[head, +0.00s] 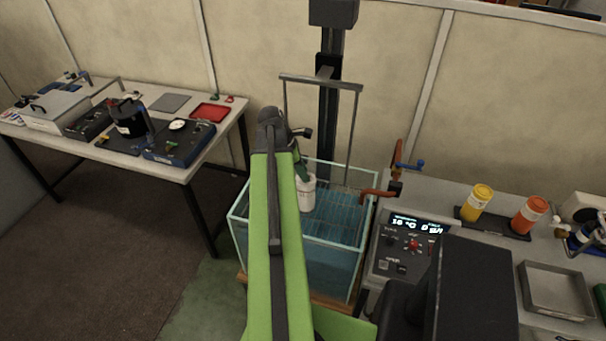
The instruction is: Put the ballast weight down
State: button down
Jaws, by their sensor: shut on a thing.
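A white, short cylindrical piece (307,194), which seems to be the ballast weight, is at the end of my arm. My gripper (303,175) is shut on it from above, its dark and green parts partly hidden behind my green arm. The piece is upright and appears over or inside the glass water tank (239,228), near its left part. I cannot tell whether it touches the water or the rack in the tank.
A frame (320,82) on a dark column stands over the tank. A control panel (408,246), a yellow bottle (477,203), an orange bottle (529,215) and a grey tray (555,291) are at right. The left table (182,171) holds instruments and a red tray (211,113).

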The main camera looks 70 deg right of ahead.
jog(key=shift+a+f+b, duration=0.1)
jog(key=shift+f+b, duration=0.55)
jog(key=shift+b, duration=0.05)
jog(key=c, duration=1.1)
grip_release()
jog(key=shift+r, duration=0.15)
jog(key=shift+r+p, duration=0.35)
jog(key=shift+p, duration=0.25)
jog(key=p+v, duration=1.1)
jog(key=v, duration=0.1)
jog(key=shift+r, duration=0.15)
jog(key=shift+w, duration=0.1)
